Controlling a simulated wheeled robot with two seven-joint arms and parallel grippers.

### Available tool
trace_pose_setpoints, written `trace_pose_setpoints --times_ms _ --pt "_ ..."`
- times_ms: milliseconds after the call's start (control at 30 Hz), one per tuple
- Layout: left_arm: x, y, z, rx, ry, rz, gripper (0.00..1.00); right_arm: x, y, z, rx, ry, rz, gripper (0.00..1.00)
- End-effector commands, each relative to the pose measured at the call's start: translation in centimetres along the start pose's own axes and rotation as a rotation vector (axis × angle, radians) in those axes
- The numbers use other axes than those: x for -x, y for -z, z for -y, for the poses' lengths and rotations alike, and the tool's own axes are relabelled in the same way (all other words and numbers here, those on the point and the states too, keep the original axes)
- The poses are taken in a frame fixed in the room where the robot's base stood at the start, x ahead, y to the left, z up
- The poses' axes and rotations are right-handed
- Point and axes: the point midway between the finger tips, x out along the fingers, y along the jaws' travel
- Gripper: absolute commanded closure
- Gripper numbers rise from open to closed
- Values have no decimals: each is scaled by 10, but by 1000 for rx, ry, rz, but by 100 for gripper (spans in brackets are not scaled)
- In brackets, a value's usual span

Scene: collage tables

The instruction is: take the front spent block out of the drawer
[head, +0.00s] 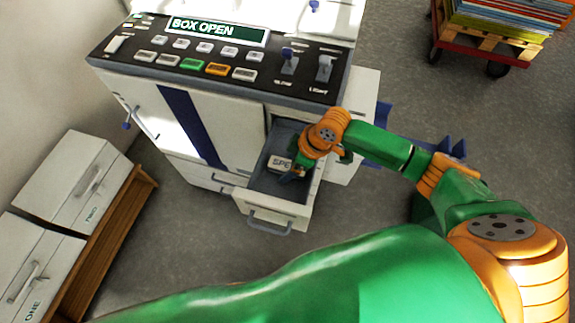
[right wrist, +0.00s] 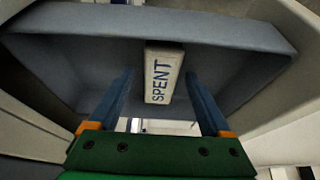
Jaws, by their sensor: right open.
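One white block marked SPENT (right wrist: 163,75) shows in the right wrist view, inside the grey-lined drawer (right wrist: 235,55). In the head view the block (head: 279,163) lies in the open drawer (head: 277,207), partly hidden by my right gripper (head: 291,176). My right gripper (right wrist: 160,98) is open, with its two blue fingers apart, one on each side of the block's lower end in the right wrist view. I see a gap between the block and each finger. I cannot tell a second block in the drawer. My left gripper is not in view.
The drawer belongs to a white machine (head: 160,110) whose panel display (head: 215,30) reads BOX OPEN. White boxes marked ONE (head: 30,255) and TWO (head: 75,180) stand on a wooden rack (head: 110,230) at left. A loaded cart (head: 490,45) stands at upper right. The drawer walls are close around my right gripper.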

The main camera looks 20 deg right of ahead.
Motion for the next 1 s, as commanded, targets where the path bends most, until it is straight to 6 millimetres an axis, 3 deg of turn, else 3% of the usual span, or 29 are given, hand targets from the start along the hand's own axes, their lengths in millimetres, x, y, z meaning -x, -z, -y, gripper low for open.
trace_pose_setpoints --times_ms 67,300,367,633,733,867,1000 --pt "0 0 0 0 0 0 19 0 0 0 0 0 0 23" --pt "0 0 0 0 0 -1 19 0 0 0 0 0 0 88" --pt "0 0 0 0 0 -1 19 0 0 0 0 0 0 100" --pt "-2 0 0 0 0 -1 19 2 1 0 1 -1 -1 100" --pt "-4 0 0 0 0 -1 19 11 5 0 1 0 -3 100" --pt "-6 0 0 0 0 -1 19 41 14 2 4 -3 -4 100" --pt "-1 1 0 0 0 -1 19 87 5 24 6 -4 0 100"
